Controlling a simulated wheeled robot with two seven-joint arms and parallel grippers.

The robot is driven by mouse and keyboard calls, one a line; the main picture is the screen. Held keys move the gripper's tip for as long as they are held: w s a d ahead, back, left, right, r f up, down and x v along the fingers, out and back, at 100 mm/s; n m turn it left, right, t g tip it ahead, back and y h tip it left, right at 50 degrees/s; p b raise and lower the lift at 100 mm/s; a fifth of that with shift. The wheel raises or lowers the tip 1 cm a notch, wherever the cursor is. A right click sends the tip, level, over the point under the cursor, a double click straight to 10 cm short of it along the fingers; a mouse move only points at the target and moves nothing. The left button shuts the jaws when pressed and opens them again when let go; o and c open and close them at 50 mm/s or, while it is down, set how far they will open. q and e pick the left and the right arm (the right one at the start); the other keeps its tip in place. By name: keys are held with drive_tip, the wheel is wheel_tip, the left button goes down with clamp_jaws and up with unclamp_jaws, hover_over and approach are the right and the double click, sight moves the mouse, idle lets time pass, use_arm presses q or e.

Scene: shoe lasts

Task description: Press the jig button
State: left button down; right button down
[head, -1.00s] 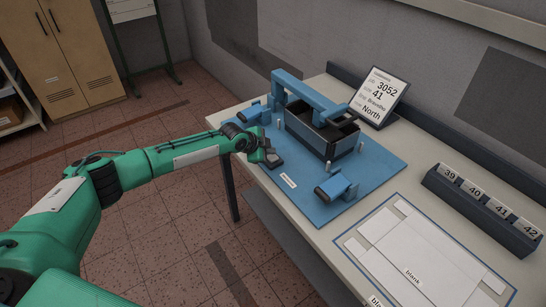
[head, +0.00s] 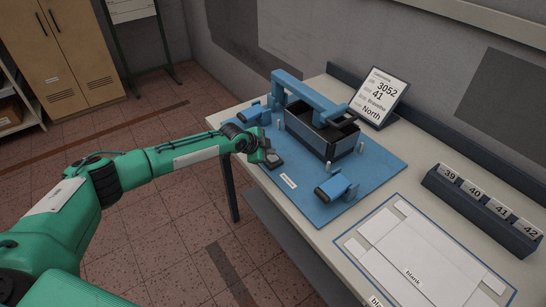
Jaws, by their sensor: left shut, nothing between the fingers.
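The blue jig (head: 378,173) is a flat base on the table with a dark open-topped box (head: 318,137) in its middle and a blue arm (head: 305,91) reaching over the box. Blue blocks with dark ends stand at its left (head: 252,113) and front right (head: 338,188). I cannot clearly make out which part is the button. My left gripper (head: 273,160) is at the jig's front left edge, shut and empty, beside the box and apart from it. The gripper hides part of the base. My right gripper is not in view.
A sign (head: 379,97) stands behind the jig. A dark rack with numbered blocks (head: 482,211) is at the right. A white blank sheet with a blue border (head: 421,258) lies at the front right of the table (head: 318,238). A wall closes the back.

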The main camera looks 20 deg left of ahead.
sight(270, 158)
use_arm(q)
drive_tip(key=shift+f, duration=0.15)
idle(0.4)
drive_tip(key=shift+f+b, duration=0.3)
drive_tip(key=shift+b, duration=0.15)
drive_tip(key=shift+f, duration=0.3)
idle(0.4)
drive_tip(key=shift+r, duration=0.8)
drive_tip(key=shift+r+p, duration=2.15)
drive_tip(key=shift+r, duration=0.8)
